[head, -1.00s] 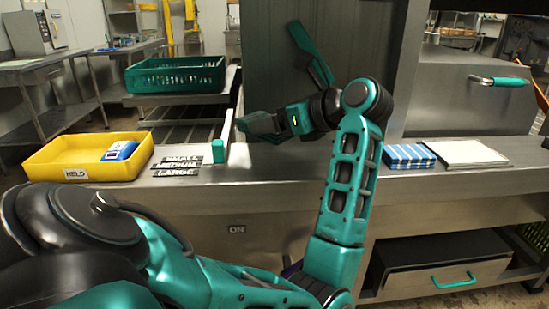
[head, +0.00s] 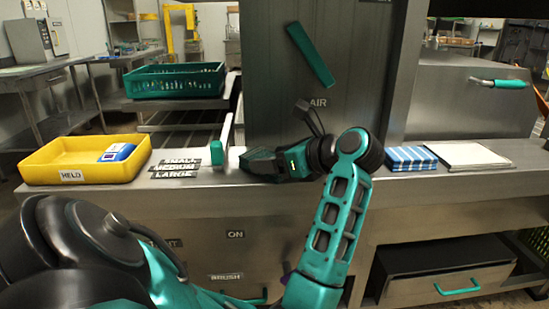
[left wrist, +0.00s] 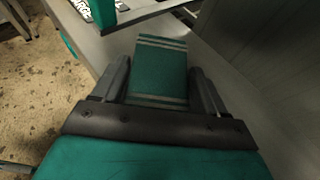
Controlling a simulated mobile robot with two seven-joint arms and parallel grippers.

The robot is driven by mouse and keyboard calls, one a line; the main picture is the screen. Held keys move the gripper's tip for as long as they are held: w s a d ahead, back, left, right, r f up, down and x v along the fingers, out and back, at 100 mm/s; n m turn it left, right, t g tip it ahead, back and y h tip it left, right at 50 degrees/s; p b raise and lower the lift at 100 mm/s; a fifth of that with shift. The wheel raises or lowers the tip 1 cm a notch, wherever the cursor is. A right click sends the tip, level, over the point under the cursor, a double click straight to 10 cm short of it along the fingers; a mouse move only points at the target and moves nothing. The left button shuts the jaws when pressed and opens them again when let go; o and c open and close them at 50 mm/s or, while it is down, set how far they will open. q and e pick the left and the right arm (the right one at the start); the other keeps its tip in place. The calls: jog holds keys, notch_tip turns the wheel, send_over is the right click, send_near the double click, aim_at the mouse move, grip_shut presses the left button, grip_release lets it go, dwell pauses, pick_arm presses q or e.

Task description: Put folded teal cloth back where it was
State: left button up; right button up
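My left gripper (left wrist: 158,80) has its fingers on both sides of the folded teal cloth (left wrist: 160,70), which has pale stripes across both ends. The fingers lie close along the cloth's edges and look shut on it. The cloth's far end sticks out past the fingertips. In the head view the left gripper (head: 262,162) is low over the steel counter, in front of the grey panel marked AIR; whether the cloth touches the counter is hard to tell. My right gripper is not in view.
A blue striped cloth (head: 410,158) and white board (head: 470,155) lie right. A green crate (head: 175,80) stands behind.

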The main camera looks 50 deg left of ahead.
pick_arm(q)
jog(key=o, duration=0.4)
jog(key=shift+o, duration=0.2)
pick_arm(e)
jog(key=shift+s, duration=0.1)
pick_arm(q)
jog(key=shift+d+r, duration=0.1)
jog(key=shift+r, duration=0.1)
jog(key=p+v, duration=0.2)
jog(key=v, duration=0.9)
jog(key=shift+d+r, duration=0.15)
jog(key=shift+d, duration=0.25)
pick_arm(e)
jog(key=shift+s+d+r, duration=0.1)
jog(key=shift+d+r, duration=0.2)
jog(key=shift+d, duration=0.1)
pick_arm(q)
jog(key=shift+w, duration=0.1)
